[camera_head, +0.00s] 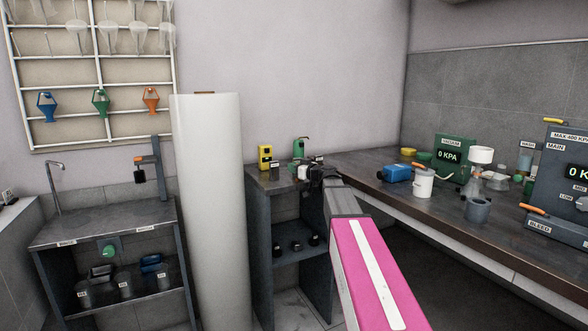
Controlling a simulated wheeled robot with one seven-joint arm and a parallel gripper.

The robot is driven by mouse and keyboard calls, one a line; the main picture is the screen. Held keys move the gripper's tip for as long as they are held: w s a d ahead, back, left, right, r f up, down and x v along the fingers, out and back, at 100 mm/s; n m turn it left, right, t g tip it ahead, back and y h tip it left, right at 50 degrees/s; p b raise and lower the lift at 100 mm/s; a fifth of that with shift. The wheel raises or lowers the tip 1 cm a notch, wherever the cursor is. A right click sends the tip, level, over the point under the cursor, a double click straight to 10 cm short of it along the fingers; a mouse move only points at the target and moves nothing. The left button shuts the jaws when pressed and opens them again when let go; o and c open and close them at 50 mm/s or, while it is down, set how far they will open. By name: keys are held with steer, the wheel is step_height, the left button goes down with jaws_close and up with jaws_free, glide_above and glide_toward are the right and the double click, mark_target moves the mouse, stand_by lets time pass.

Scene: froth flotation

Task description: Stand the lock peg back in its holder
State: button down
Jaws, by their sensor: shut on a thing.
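My gripper (314,172) is at the far end of my outstretched pink arm, over the right part of the small side table (262,182). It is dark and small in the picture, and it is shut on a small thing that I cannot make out. I cannot pick out the lock peg or its holder for certain. Small dark and white items stand right beside the gripper, and the gripper and arm hide part of that tabletop.
A yellow device (265,157) and a green bottle (299,148) stand behind on the side table. The long bench (400,197) holds a blue device (397,174), a white pot (423,183), a grey cup (477,210) and gauge boxes. A tall white cylinder (208,200) stands left.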

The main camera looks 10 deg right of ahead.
steer(key=shift+f, duration=0.15)
steer(key=c, duration=1.1)
jaws_free()
steer(key=shift+c, duration=0.2)
steer(key=shift+s+d, duration=0.2)
steer(key=shift+s, duration=0.1)
steer(key=v, duration=1.1)
steer(key=shift+d, duration=0.15)
